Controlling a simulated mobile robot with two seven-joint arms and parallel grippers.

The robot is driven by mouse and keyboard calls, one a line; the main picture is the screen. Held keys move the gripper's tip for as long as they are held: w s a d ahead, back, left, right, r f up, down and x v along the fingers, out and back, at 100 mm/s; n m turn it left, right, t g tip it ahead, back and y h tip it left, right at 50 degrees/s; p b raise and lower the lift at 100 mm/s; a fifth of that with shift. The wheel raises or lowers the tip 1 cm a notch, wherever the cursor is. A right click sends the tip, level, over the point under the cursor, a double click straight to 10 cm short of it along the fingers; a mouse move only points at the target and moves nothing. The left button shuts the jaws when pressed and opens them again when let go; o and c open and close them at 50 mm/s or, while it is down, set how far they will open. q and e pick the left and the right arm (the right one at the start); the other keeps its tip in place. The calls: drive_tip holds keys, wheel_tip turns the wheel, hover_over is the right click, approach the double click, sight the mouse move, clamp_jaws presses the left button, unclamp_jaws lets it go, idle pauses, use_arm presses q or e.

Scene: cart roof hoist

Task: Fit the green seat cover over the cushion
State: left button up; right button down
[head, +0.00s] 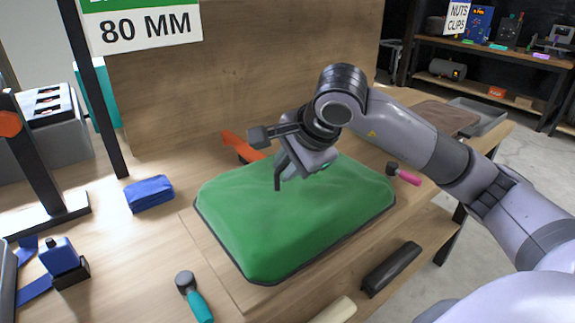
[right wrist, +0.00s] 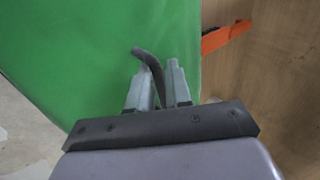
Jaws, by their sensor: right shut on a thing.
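The green seat cover (head: 300,215) lies over a broad padded shape on the bench, with a dark edge along its bottom. The cushion itself is hidden under it. My right gripper (head: 287,172) is over the back middle of the cover, its fingers partly hidden by the wrist. In the right wrist view my right gripper (right wrist: 160,78) is shut on a dark bent rod-like piece (right wrist: 148,62), whose free end curves left against the green cover (right wrist: 70,50). I cannot tell whether the piece touches the cover. My left gripper is not in view.
An orange tool (head: 240,146) lies behind the cover. A blue folded cloth (head: 150,194) lies to its left. A teal-handled tool (head: 194,297) is at the front, a pink-handled tool (head: 403,174) at the right. A dark bar (head: 391,269) is front right.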

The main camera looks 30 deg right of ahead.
drive_tip(key=shift+f, duration=0.2)
drive_tip(key=c, duration=1)
unclamp_jaws()
drive_tip(key=v, duration=0.7)
drive_tip(key=shift+r+p, duration=0.15)
drive_tip(key=shift+p, duration=0.2)
